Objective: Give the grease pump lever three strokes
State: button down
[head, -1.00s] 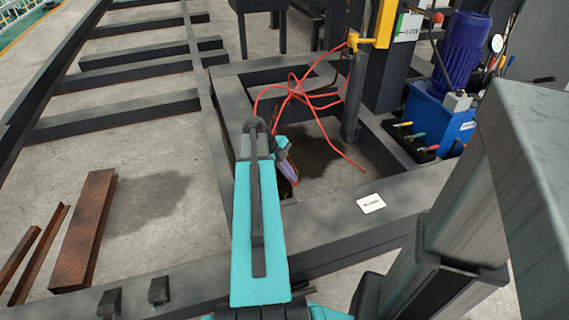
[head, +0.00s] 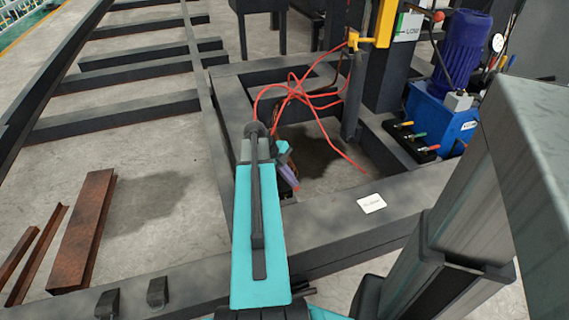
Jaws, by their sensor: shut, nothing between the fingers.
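My teal arm reaches forward over the dark steel frame (head: 330,232). Past its far end, a small part of my gripper (head: 290,180) shows beside the arm, over the frame's opening; the rest is hidden behind the arm. It appears shut and empty, apart from anything I can make out. A lever with a red knob (head: 437,17) stands at the upper right, by the blue pump unit (head: 440,118). I cannot tell whether this is the grease pump lever. My gripper is well to the left of it and nearer to me.
Red hoses (head: 300,95) loop over the frame just beyond my arm. A yellow-armed post (head: 375,40) stands between the hoses and the pump unit. A small rack with coloured handles (head: 412,138) sits in front of the unit. Rusty steel sections (head: 82,235) lie on the floor at left.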

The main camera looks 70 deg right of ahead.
jog(key=shift+f, duration=0.15)
jog(key=shift+s+a+f+b, duration=0.2)
jog(key=shift+f+b, duration=0.25)
jog(key=shift+f, duration=0.15)
dwell(0.4)
jog(key=w+d+r+p, duration=0.4)
jog(key=d+r+p, duration=0.1)
jog(key=r, duration=0.5)
jog(key=shift+w+r, duration=0.15)
jog(key=shift+r, duration=0.2)
dwell(0.8)
jog(key=shift+f, duration=0.1)
dwell(0.4)
jog(key=shift+s+a+f, duration=0.3)
jog(key=shift+s+f, duration=0.05)
jog(key=shift+f, duration=0.1)
